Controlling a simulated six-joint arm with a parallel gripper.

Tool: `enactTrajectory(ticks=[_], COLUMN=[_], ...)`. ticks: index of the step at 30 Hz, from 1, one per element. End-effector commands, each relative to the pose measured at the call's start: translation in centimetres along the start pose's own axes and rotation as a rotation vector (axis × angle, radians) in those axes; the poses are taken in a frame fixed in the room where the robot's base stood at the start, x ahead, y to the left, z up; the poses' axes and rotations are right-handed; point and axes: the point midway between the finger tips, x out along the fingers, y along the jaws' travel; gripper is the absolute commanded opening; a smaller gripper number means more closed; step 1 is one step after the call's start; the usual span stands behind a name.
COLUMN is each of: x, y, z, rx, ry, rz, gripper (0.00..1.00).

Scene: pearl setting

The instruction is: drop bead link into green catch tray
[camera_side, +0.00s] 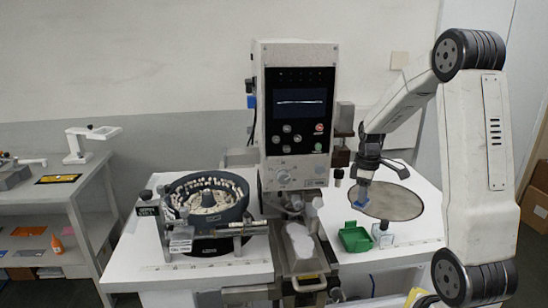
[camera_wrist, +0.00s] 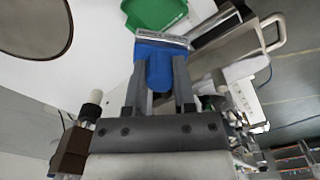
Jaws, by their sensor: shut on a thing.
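My gripper (camera_side: 361,190) points down over the right-hand white table. In the wrist view my gripper (camera_wrist: 160,88) is shut on a blue piece (camera_wrist: 158,66) with a thin silver-grey bar along its far edge. The blue piece (camera_side: 359,204) also shows in the side view, above the table. No separate bead link can be made out, and I cannot tell whether the bar is part of it. The green catch tray (camera_side: 350,232) sits on the table, below and slightly left of my gripper. The green tray (camera_wrist: 152,14) shows at the top of the wrist view, beyond the blue piece.
A small clear block (camera_side: 383,239) stands beside the tray. A tall white machine with a screen (camera_side: 299,103) stands to the left. A dark round bowl feeder (camera_side: 232,213) with pale pieces is further left.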

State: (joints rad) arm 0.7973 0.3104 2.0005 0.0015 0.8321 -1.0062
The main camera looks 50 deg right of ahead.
Motion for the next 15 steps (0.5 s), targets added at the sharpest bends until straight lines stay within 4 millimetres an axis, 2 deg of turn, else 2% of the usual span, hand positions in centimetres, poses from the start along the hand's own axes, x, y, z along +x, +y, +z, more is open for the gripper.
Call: enactTrajectory(ticks=[1,6,15], x=[0.9,2.7,3.7], y=[0.6,2.0,2.7], z=[0.2,0.2,0.2], rx=[0.041,0.148,0.210], ry=[-0.002,0.000,0.001], rz=[-0.003,0.000,0.001], gripper=[0.00,0.00,0.00])
